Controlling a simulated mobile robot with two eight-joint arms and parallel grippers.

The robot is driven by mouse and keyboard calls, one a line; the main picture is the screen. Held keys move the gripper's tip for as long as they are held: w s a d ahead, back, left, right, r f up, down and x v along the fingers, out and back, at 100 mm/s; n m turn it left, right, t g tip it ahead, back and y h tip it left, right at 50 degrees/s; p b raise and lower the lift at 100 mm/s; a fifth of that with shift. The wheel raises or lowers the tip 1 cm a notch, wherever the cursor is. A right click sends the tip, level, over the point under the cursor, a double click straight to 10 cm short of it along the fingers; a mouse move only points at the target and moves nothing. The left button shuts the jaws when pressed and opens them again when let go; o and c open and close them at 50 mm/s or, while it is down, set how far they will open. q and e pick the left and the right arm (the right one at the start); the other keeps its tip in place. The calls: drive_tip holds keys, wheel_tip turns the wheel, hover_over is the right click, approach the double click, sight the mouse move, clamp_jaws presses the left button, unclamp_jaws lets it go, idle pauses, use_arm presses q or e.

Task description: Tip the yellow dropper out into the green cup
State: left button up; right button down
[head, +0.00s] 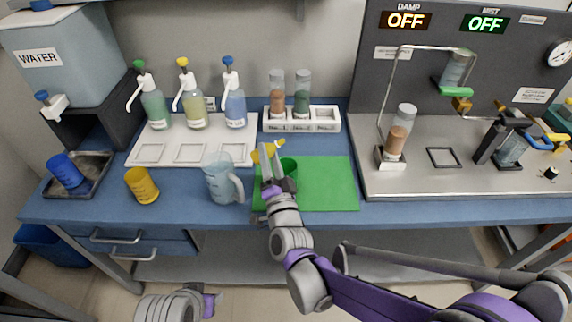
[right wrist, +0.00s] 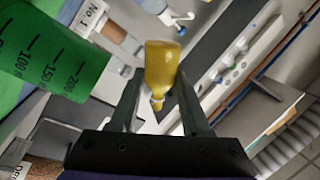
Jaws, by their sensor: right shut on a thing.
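The yellow dropper (head: 268,151) is held between the fingertips of my right gripper (head: 267,163), above the left part of the green mat. In the right wrist view the dropper (right wrist: 161,65) lies between the two fingers (right wrist: 158,95), its narrow end pointing toward the palm. The green cup (head: 289,167) stands on the green mat, just right of the gripper and partly hidden by it. The cup, with its volume marks, also shows large at the left in the right wrist view (right wrist: 62,55). The dropper is beside the cup.
The green mat (head: 328,185) is clear right of the cup. A clear jug (head: 220,180) stands left of my gripper, with a yellow cup (head: 142,186) and a blue cup (head: 66,170) beyond. A white vial rack (head: 302,125) and pump bottles (head: 193,110) stand behind.

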drive_tip(key=shift+a+f+m+b, duration=0.2)
drive_tip(key=shift+f+m+b, duration=0.25)
drive_tip(key=shift+m, duration=0.65)
drive_tip(key=shift+a+r+m+t+h, duration=0.15)
drive_tip(key=shift+r+m+t+h, duration=0.25)
drive_tip(key=shift+m, duration=0.8)
drive_tip(key=shift+f+m+h+b, duration=0.3)
drive_tip(key=shift+f+m+h, duration=0.05)
drive_tip(key=shift+m, duration=0.7)
drive_tip(key=shift+f+m+h+b, duration=0.3)
drive_tip(key=shift+f+m+h, duration=0.05)
drive_tip(key=shift+m, duration=0.7)
drive_tip(key=shift+r+m+h+p, duration=0.35)
drive_tip(key=shift+r+m, duration=0.05)
drive_tip(key=shift+m, duration=0.75)
drive_tip(key=shift+r+m+h+p, duration=0.3)
drive_tip(key=shift+r+m+h, duration=0.1)
drive_tip(key=shift+m, duration=0.75)
idle(1.3)
